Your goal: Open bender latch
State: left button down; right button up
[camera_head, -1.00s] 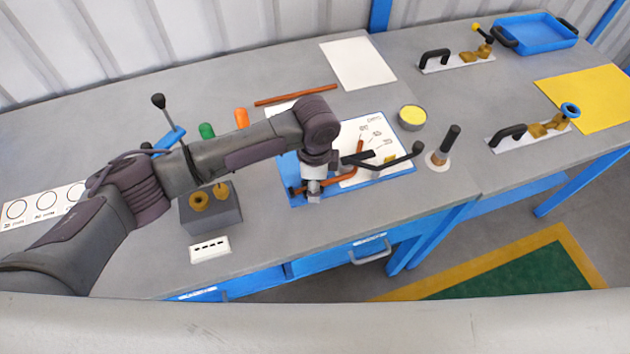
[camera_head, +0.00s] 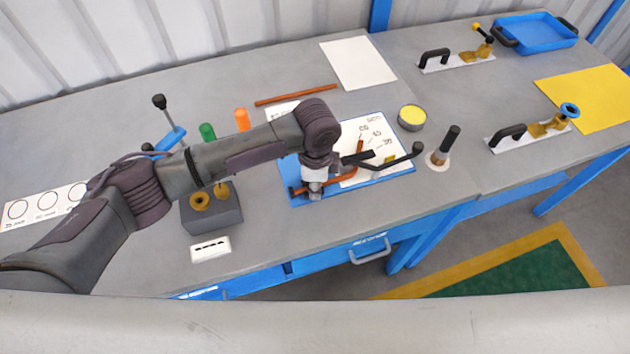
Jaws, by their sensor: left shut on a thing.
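The bender lies on a blue-edged board (camera_head: 290,180) with a white printed sheet. Its black handle (camera_head: 400,160) reaches right to a rounded end, and a shorter black bar (camera_head: 358,157) shows beside the gripper. A copper-coloured tube (camera_head: 345,178) runs across the board at the bender. My left gripper (camera_head: 315,188) points down over the left part of the bender and is shut on a small part there, seemingly the latch. The latch itself is hidden by the gripper and wrist. My right gripper is not in view.
A grey block (camera_head: 228,216) with brass-coloured fittings stands left of the board, and a white strip (camera_head: 210,249) lies in front of it. A yellow-topped round tin (camera_head: 411,117) and an upright black-handled tool (camera_head: 445,146) stand to the right.

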pick_arm(q)
jog(key=shift+s+d+r+p, duration=0.1)
jog(key=shift+s+d+p, duration=0.1)
jog(key=shift+s+p, duration=0.3)
jog(key=shift+s+d+r+p, duration=0.1)
jog(key=shift+s+d+p, duration=0.15)
jog(key=shift+s, duration=0.45)
jog(key=shift+s+f, duration=0.15)
jog(key=shift+f, duration=0.15)
jog(key=c, duration=1)
grip_release()
jog(key=shift+r, duration=0.4)
notch_tip(320, 180, up, 11)
jog(key=shift+r, duration=0.2)
